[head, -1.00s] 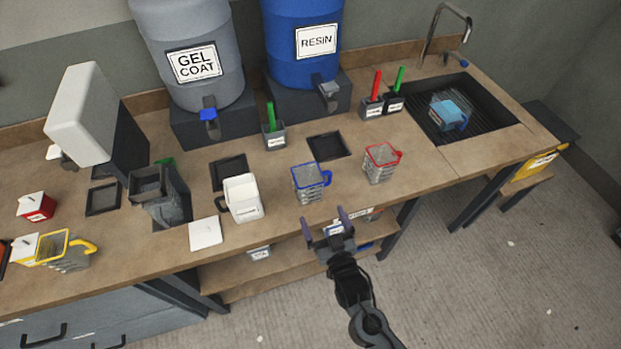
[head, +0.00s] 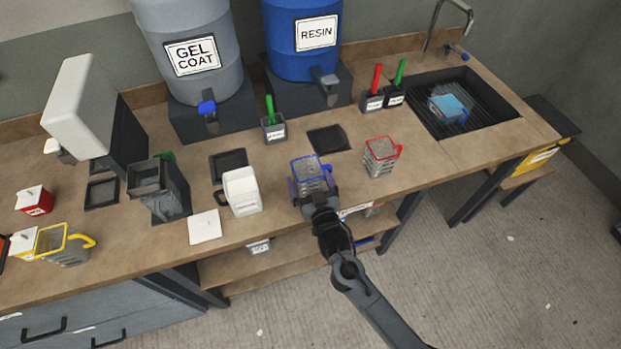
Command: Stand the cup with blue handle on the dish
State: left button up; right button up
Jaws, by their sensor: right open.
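The cup with the blue handle (head: 307,168) stands upright on the bench near its front edge. It is clear and ribbed with a blue rim; its handle is mostly hidden. My right gripper (head: 313,184) is open at the front of this cup, with its fingers at the cup's sides; whether they touch it I cannot tell. Shallow black square dishes lie on the bench: one behind the cup (head: 328,139), one to its left (head: 228,160) and one farther left (head: 102,194). I cannot tell which is the task's dish. My left gripper is out of view.
A red-handled cup (head: 380,160) stands to the right and a white jug (head: 241,192) to the left. A white tile (head: 204,226) lies at the front edge. Green-handled (head: 273,132) and red-handled tools stand in holders behind. The sink (head: 480,100) is far right.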

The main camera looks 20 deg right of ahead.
jog(key=shift+w, duration=0.3)
jog(key=c, duration=1)
jog(key=shift+r, duration=0.7)
jog(key=s+d+r+p, duration=0.2)
jog(key=s+d+r, duration=0.5)
jog(key=s+r, duration=0.15)
jog(key=s+a+r, duration=0.1)
jog(key=s+a, duration=0.1)
jog(key=s, duration=0.3)
notch_tip(320, 180, up, 17)
jog(key=s+p, duration=0.2)
jog(key=p, duration=2.5)
jog(key=shift+s+a, duration=0.15)
jog(key=shift+a, duration=0.1)
